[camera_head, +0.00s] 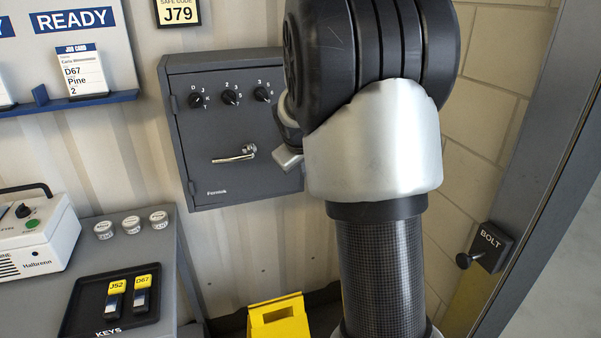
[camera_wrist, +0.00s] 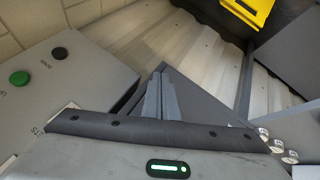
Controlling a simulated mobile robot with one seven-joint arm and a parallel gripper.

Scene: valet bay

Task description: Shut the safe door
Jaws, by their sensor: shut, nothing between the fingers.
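The grey safe (camera_head: 222,58) is fixed to the ribbed wall in the head view. Its door (camera_head: 205,178) faces me, with three black dials and a silver lever handle (camera_head: 234,155) lying nearly level. The door looks close to the safe's body. My arm covers the right edge, so I cannot tell whether a gap is left there. My gripper is mostly hidden behind my arm in the head view; a silver part shows beside the door's right side. In the wrist view my gripper (camera_wrist: 160,92) is shut and empty. I cannot tell whether it touches the door.
A grey bench at left bears a black key tray (camera_head: 75,320), several small tins and a white machine (camera_head: 38,240). A yellow object (camera_head: 278,320) stands below the safe. A bolt box (camera_head: 490,245) is at right. A grey box with a green button (camera_wrist: 20,79) shows in the wrist view.

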